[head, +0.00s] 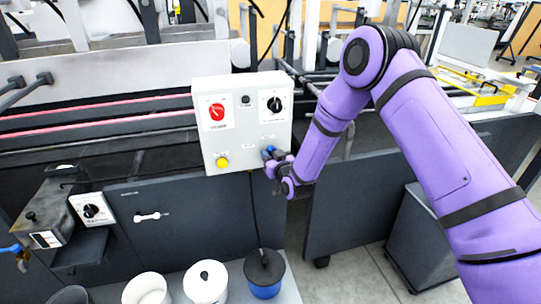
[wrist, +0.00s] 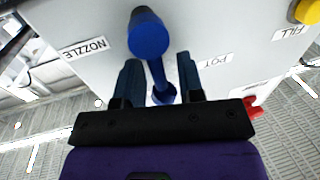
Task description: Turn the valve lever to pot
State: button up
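The valve lever, blue with a round knob (wrist: 148,35), is on the light grey control box (head: 245,125). In the wrist view its thin arm runs from a blue pivot up to the knob, which stands between the NOZZLE label (wrist: 85,47) and the POT label (wrist: 213,62). My gripper (wrist: 160,75) is open, with one dark finger on each side of the lever's arm and visible gaps between. In the head view my gripper (head: 277,162) is at the box's lower right corner and partly hides the blue lever.
The box has a red dial (head: 217,112), a black dial (head: 274,104) and a yellow button (head: 222,162). A FILL label (wrist: 290,33) shows in the wrist view. White buckets (head: 206,284) and a blue pot with a dark lid (head: 264,270) stand below. A dark panel is behind.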

aim_at(258, 155)
jog(key=shift+c, duration=0.4)
grip_shut()
jog(key=shift+a+n, duration=0.1)
jog(key=shift+n, duration=0.2)
jog(key=a+n, duration=0.1)
jog(key=n, duration=0.1)
jog(key=a+n+h, duration=0.1)
jog(key=n, duration=0.2)
jog(key=s+a+f+n+g, duration=0.1)
jog(key=n, duration=0.1)
jog(key=shift+f+n+h, duration=0.1)
jog(key=shift+n+h, duration=0.2)
dwell(0.3)
jog(key=shift+o, duration=0.4)
grip_release()
